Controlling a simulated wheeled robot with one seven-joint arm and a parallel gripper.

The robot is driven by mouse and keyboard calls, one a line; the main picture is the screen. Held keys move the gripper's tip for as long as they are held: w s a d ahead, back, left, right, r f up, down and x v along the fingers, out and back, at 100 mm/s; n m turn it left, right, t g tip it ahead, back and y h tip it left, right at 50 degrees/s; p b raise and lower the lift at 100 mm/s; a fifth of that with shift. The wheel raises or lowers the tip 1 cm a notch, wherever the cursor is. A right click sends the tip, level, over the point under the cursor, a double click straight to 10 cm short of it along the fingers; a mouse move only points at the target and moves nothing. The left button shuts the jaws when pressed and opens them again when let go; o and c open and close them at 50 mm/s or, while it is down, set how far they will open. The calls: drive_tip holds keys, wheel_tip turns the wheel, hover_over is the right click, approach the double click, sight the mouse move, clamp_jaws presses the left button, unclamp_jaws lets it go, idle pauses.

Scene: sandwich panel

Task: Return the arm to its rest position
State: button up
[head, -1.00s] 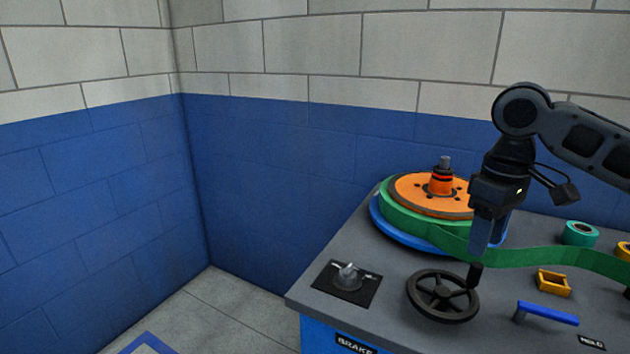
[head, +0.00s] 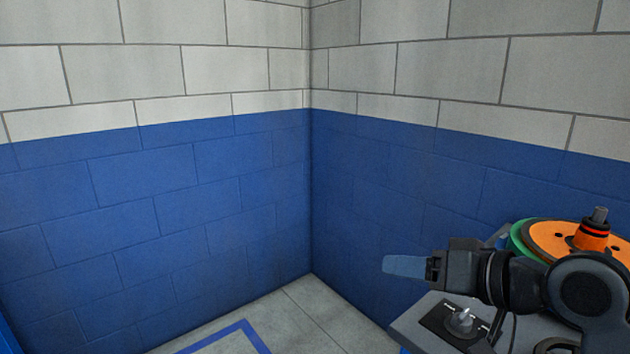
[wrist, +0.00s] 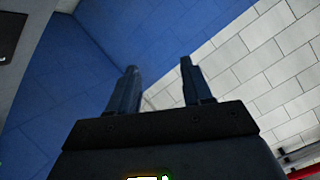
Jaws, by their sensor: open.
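My gripper (head: 404,266) extends to the left in the head view, off the left edge of the machine and in front of the blue wall. In the wrist view the two fingers of my gripper (wrist: 158,85) stand apart with nothing between them. It is open and empty, and it touches nothing that I can see. My arm comes in from the lower right of the head view and hides part of the machine.
The machine's grey top (head: 415,325) is at the lower right, with a knob on a black plate (head: 461,322) and an orange disc (head: 565,238) over a green roll (head: 518,238). Blue and white block walls (head: 220,200) meet in a corner. Grey floor (head: 300,315) is bare there, with a blue line.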

drive_tip(key=s+a+f+m+t+h, duration=0.1)
drive_tip(key=s+f+m+t+h, duration=0.25)
drive_tip(key=s+f, duration=0.4)
drive_tip(key=s+a+f+m+t+h, duration=0.15)
drive_tip(key=s+f+m+h, duration=0.3)
drive_tip(key=s, duration=0.65)
drive_tip(key=s+d+n, duration=0.3)
drive_tip(key=s+d, duration=0.1)
drive_tip(key=s, duration=0.8)
drive_tip(key=s+d+n+h, duration=0.1)
drive_tip(key=s+d+n, duration=0.2)
drive_tip(key=s, duration=0.9)
drive_tip(key=shift+s+d, duration=0.35)
drive_tip(key=shift+d, duration=0.75)
drive_tip(key=shift+w, duration=0.15)
